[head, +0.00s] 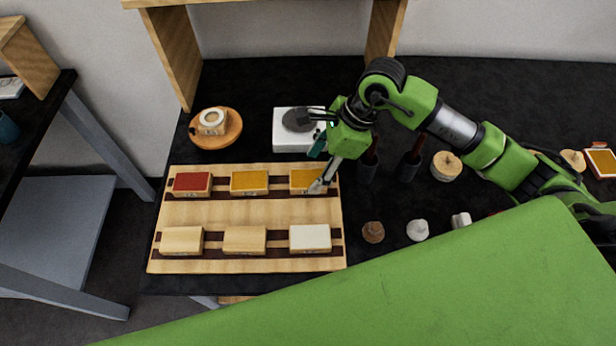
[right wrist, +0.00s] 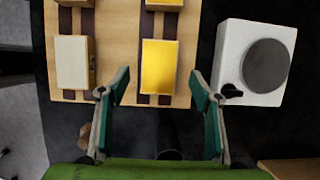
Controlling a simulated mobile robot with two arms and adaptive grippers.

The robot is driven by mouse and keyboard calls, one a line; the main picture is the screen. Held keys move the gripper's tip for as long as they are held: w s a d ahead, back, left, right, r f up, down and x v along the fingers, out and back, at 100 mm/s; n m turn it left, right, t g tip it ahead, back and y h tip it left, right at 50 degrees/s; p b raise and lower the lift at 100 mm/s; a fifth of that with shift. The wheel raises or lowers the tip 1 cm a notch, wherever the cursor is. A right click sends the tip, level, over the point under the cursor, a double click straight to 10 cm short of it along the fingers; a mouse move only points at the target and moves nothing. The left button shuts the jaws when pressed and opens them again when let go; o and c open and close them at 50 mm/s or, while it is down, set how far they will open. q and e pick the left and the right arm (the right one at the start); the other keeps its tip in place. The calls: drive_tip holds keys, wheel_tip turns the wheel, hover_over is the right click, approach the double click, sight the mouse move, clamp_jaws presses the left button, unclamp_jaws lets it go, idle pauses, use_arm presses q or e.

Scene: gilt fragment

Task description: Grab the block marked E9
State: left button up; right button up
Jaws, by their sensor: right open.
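Several blocks sit in two rows on a pale wooden board (head: 217,212) with dark strips. The back row has a red-topped block (head: 191,184), a middle gold-topped block (head: 249,182) and a right gold-topped block (head: 302,179). The front row has two plain wood blocks (head: 182,241) (head: 245,240) and a white-topped block (head: 310,238). Any E9 mark is too small to read. My right gripper (head: 316,152) is open and empty. In the right wrist view its fingers (right wrist: 160,85) straddle the near end of the right gold-topped block (right wrist: 160,66); contact is unclear. My left gripper is not in view.
A white scale-like device (head: 285,140) with a grey disc stands behind the board's right end. A round wooden plate (head: 233,128) holds a block and ring. Dark-handled tools and small knobs stand right of the board. A wooden shelf upright (head: 172,60) rises behind.

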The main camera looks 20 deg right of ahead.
sight(309, 179)
drive_tip(key=p+x, duration=0.1)
drive_tip(key=x, duration=0.2)
drive_tip(key=shift+s+f, duration=0.1)
drive_tip(key=shift+f, duration=0.15)
drive_tip(key=shift+a+f, duration=0.1)
drive_tip(key=shift+f, duration=0.2)
drive_tip(key=c, duration=1.2)
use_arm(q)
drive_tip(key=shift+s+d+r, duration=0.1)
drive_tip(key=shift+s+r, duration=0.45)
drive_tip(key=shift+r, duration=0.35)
use_arm(e)
drive_tip(key=shift+r, duration=0.15)
